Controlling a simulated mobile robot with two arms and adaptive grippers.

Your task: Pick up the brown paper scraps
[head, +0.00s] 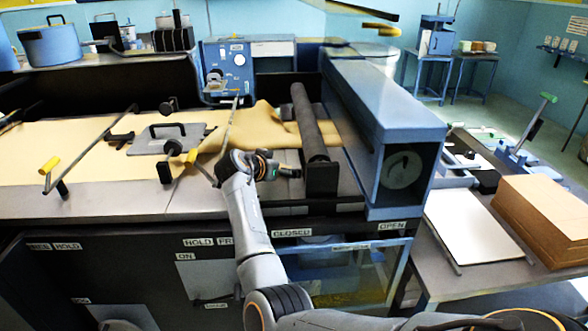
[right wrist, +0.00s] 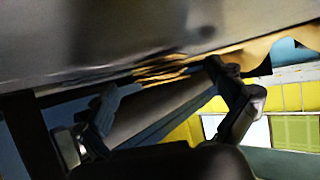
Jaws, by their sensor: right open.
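Brown paper (head: 265,122) lies over the machine bed in the head view, raised and creased near the dark roller (head: 309,125). My right gripper (head: 288,172) is at the front of the bed, just left of the roller's near end. In the right wrist view it is open (right wrist: 162,78), with its two dark fingers apart and nothing clearly held. Thin tan, layered strips (right wrist: 165,72) show between and beyond the fingers, under a dark overhanging surface; I cannot tell whether they are scraps or the sheet's edge. No separate scraps stand out in the head view. My left gripper is not in view.
A grey plate with a black handle (head: 165,138) and bars with yellow ends (head: 49,165) stand on the bed. A blue beam housing (head: 385,110) blocks the right. A side table holds a cardboard stack (head: 545,218) and a white board (head: 468,228).

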